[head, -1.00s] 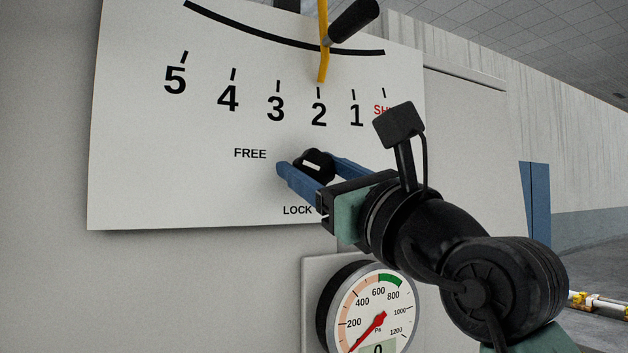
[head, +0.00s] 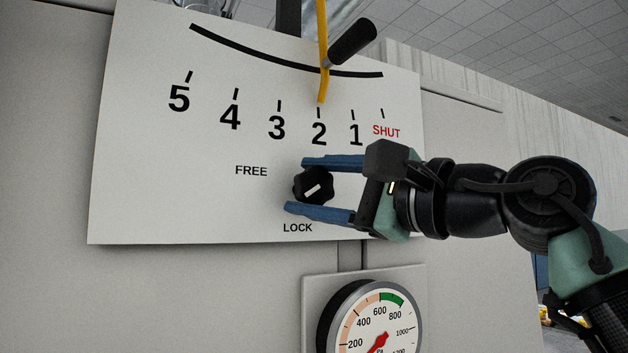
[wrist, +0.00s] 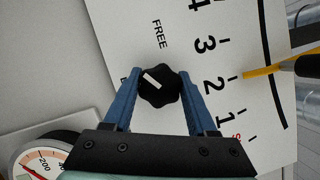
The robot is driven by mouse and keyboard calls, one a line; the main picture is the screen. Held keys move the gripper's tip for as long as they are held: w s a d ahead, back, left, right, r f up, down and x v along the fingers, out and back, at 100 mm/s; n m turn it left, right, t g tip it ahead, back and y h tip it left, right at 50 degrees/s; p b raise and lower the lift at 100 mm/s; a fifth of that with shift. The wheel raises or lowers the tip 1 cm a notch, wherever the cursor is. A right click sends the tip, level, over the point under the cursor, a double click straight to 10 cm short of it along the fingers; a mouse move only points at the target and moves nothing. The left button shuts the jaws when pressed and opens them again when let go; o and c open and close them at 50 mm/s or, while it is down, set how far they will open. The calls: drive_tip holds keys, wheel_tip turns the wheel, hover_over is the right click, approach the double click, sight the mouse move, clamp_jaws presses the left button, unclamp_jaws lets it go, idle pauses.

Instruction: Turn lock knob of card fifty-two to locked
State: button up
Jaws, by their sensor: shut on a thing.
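The lock knob (head: 315,178) is black and lobed, with a white mark, on a white dial plate (head: 140,150). FREE (head: 251,171) is printed to its upper left and LOCK (head: 297,228) below it. The mark slants toward the lower left, between the two words. My gripper (head: 297,185) has its blue fingers above and below the knob, shut on it. In the wrist view the knob (wrist: 160,86) sits between the fingers (wrist: 160,75), its mark slanting to the upper left; the left finger hides most of LOCK.
A scale from 5 to SHUT (head: 386,131) runs above the knob, with a yellow pointer (head: 322,60) near 2 and a black-handled lever (head: 350,44). A round pressure gauge (head: 375,318) sits just below the plate. The wall left of the plate is clear.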

drive_tip(key=n+p, duration=0.1)
drive_tip(key=n, duration=0.1)
drive_tip(key=n+g+h+p, duration=0.1)
drive_tip(key=n, duration=0.2)
drive_tip(key=shift+r+g, duration=0.2)
drive_tip(key=shift+g, duration=0.1)
drive_tip(key=n+h+p, duration=0.1)
drive_tip(key=n, duration=0.1)
drive_tip(key=n+h+p, duration=0.1)
drive_tip(key=n, duration=0.1)
drive_tip(key=shift+f+n+g, duration=0.2)
drive_tip(key=shift+n+g, duration=0.1)
drive_tip(key=shift+n, duration=0.1)
drive_tip(key=shift+h, duration=0.3)
drive_tip(key=o, duration=1.3)
drive_tip(key=shift+o, duration=0.2)
drive_tip(key=p+v, duration=0.1)
drive_tip(key=v, duration=1.2)
